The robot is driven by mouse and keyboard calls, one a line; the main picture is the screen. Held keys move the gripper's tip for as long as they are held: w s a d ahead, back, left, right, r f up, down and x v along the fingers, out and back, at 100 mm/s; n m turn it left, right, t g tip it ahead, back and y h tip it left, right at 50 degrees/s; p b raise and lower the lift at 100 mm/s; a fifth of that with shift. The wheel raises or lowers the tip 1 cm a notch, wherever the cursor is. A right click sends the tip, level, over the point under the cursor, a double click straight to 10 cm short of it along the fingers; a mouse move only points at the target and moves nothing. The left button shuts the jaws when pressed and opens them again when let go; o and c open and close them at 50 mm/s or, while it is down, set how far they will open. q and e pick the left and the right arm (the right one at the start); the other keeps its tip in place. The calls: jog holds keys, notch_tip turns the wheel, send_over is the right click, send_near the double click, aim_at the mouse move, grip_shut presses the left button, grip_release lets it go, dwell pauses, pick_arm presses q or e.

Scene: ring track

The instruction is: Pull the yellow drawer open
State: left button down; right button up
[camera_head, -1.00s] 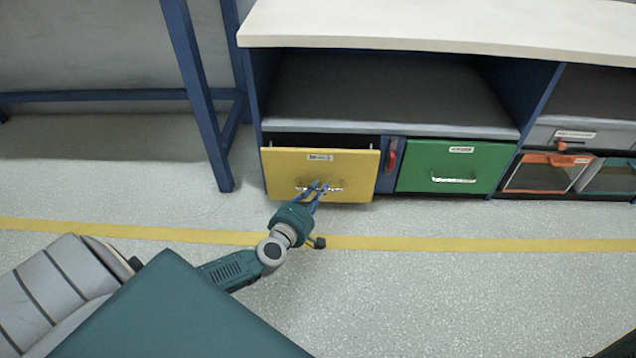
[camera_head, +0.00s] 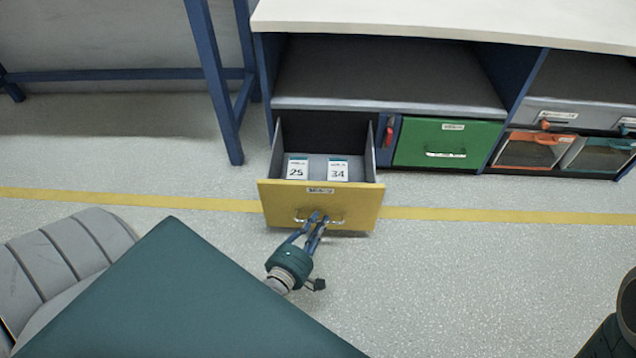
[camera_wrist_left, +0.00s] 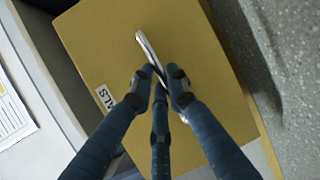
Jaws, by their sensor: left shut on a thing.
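The yellow drawer (camera_head: 350,207) is pulled well out of the cabinet in the head view, its inside open to view. Two white cards marked 25 (camera_head: 298,169) and 34 (camera_head: 338,170) lie in it. My left gripper (camera_head: 318,217) is at the drawer's front, shut on its metal handle. In the left wrist view the gripper's fingers (camera_wrist_left: 160,76) close around the silver handle (camera_wrist_left: 148,48) on the yellow front (camera_wrist_left: 105,42). My right gripper is not in view.
A green drawer (camera_head: 470,140), shut, sits to the right, with a red handle (camera_head: 389,136) between them. A blue table leg (camera_head: 222,100) stands left of the drawer. Floor in front is clear.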

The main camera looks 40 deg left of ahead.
pick_arm(q)
jog(key=shift+s+d, duration=0.15)
jog(key=shift+s, duration=0.15)
